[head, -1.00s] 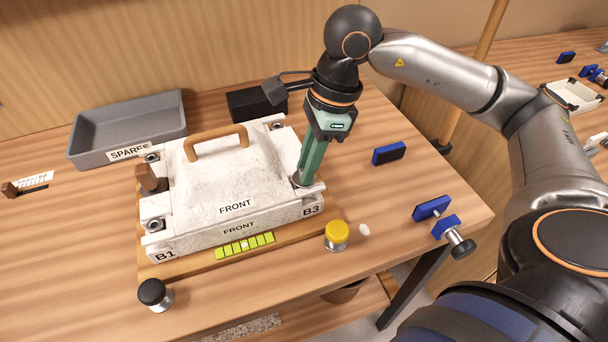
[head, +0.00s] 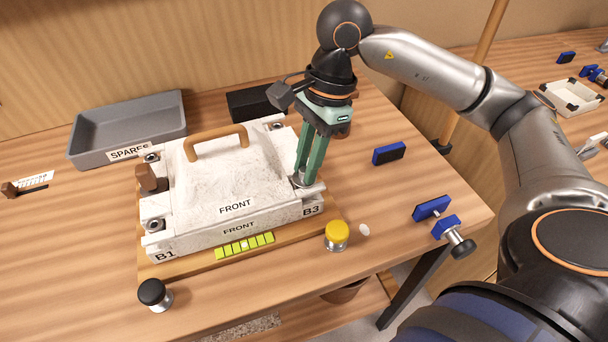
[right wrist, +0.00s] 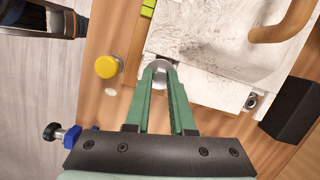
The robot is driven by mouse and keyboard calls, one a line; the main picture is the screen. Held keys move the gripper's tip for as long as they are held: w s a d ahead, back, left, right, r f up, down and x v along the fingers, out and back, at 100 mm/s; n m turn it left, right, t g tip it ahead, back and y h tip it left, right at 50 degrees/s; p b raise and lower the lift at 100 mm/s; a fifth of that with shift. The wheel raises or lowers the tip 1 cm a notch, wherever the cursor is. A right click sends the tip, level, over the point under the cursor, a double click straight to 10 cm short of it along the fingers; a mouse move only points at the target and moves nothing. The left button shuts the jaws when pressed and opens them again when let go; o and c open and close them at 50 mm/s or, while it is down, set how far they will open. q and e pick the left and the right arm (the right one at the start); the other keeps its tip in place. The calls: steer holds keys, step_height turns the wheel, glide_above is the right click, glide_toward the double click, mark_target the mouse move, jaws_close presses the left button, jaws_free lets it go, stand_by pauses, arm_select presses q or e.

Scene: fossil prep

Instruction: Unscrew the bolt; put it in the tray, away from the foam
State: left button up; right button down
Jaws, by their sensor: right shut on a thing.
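My right gripper (head: 300,178) points down at the B3 corner of the white FRONT case (head: 198,212). Its green fingers are shut on the bolt (right wrist: 161,71), whose round grey head shows between the fingertips in the right wrist view. The bolt is at the case corner; how far it is screwed in is hidden. A grey tray labelled SPARES (head: 88,150) stands behind the case at the left, and a small white tray with dark corners (head: 570,100) lies far right. I cannot make out which holds foam. My left gripper is not in view.
A brown handle (head: 216,142) arches over the case. A yellow-topped knob (head: 337,234) and a black-topped knob (head: 154,293) stand in front. A black block (head: 249,103) is behind. Blue-handled pieces (head: 389,153) lie right. Table between case and right edge is mostly clear.

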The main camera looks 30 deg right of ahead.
steer(key=n+g, duration=0.1)
steer(key=n, duration=0.3)
steer(key=shift+w+a, duration=0.1)
steer(key=n+g, duration=0.1)
steer(key=n, duration=0.4)
steer(key=shift+w+h, duration=0.1)
steer(key=shift+h, duration=0.3)
steer(key=shift+r, duration=0.15)
steer(key=shift+r, duration=0.15)
steer(key=shift+r, duration=0.5)
